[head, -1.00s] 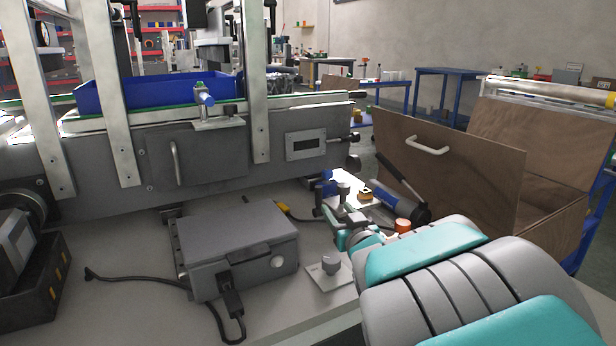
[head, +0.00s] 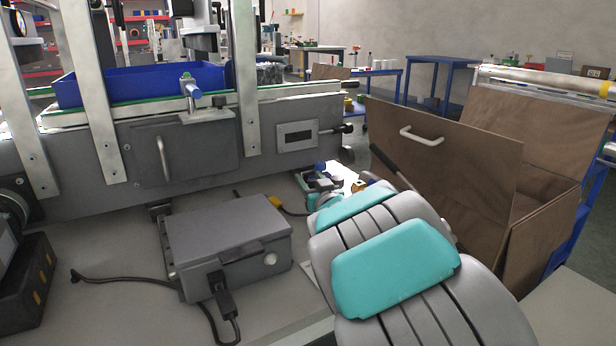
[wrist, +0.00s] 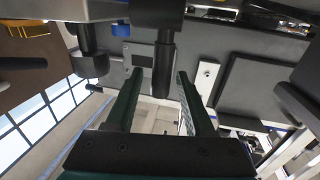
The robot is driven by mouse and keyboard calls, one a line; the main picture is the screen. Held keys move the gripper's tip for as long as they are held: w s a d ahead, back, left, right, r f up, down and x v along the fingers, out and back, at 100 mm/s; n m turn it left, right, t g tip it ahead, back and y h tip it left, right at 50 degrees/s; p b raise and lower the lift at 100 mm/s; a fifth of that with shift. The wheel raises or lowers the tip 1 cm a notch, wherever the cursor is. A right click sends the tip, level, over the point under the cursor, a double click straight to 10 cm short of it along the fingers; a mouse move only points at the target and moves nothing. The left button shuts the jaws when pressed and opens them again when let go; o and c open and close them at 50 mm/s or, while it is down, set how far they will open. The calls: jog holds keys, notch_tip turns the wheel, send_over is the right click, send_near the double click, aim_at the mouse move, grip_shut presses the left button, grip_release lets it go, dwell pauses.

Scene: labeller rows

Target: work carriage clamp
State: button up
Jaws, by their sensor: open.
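My gripper shows in the wrist view (wrist: 158,76) with two dark green fingers apart and nothing held between them. A black cylindrical handle (wrist: 164,68) appears between the fingertips; I cannot tell whether it is touched. A second black knob (wrist: 88,63) is left of it. In the head view my arm's teal and grey links hide most of the gripper. A small blue-topped fitting (head: 320,166) stands just beyond them. I cannot tell which part is the carriage clamp.
The grey machine (head: 210,150) carries a blue tray (head: 140,85) between metal uprights. A grey box (head: 228,240) with a black cable stands on the bench, left of my arm. An open wooden crate (head: 450,150) stands at right.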

jog(key=shift+x, duration=0.95)
jog(key=shift+c, duration=0.2)
grip_shut()
dwell(0.6)
